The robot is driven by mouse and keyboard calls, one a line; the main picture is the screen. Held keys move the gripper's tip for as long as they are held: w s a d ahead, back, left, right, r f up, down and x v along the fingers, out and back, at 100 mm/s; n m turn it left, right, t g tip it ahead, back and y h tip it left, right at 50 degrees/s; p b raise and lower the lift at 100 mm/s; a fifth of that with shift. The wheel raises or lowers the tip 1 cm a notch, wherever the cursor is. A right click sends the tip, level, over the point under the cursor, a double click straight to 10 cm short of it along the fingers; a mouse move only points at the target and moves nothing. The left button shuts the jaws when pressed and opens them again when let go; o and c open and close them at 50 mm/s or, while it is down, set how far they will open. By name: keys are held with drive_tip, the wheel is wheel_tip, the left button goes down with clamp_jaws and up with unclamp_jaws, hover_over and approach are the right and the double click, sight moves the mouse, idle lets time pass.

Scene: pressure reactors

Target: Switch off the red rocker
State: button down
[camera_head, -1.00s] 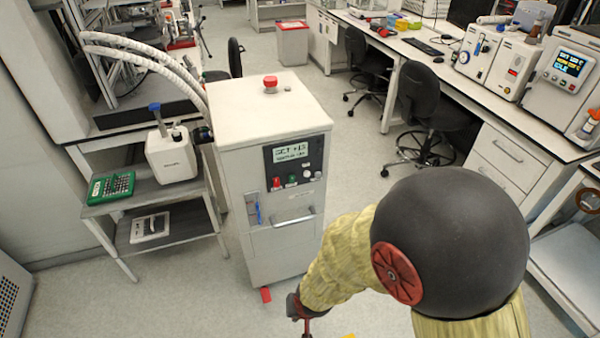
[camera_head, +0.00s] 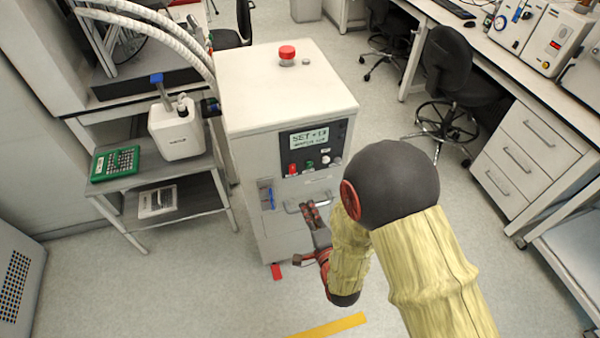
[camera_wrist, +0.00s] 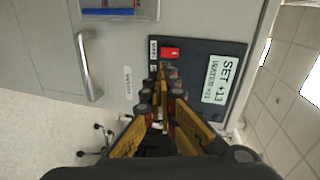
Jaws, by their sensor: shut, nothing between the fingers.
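The red rocker (camera_head: 292,169) sits at the lower left of the dark control panel (camera_head: 338,133) on the front of a white cabinet. In the wrist view the red rocker (camera_wrist: 170,53) shows just beyond my fingertips, with the panel's display turned sideways. My gripper (camera_head: 309,204) is in front of the cabinet, below the panel and close to the handle in the picture. In the wrist view my gripper (camera_wrist: 161,72) has its fingers together and empty, pointing toward the panel near the rocker. I see a gap to the rocker, but cannot tell its depth.
A metal handle (camera_wrist: 88,65) runs across the cabinet front below the panel. A red button (camera_head: 287,53) tops the cabinet. A shelf cart (camera_head: 150,182) stands left; a chair (camera_head: 455,75) stands right.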

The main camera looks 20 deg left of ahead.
sight(293, 171)
drive_tip(key=shift+w+r+m+t, duration=0.1)
drive_tip(key=shift+r+m+t, duration=0.2)
drive_tip(key=shift+r+m, duration=0.25)
drive_tip(key=b+x, duration=0.1)
drive_tip(key=x, duration=1.3)
drive_tip(key=shift+a+f+b, duration=0.1)
drive_tip(key=shift+a+b, duration=0.05)
drive_tip(key=shift+b, duration=0.25)
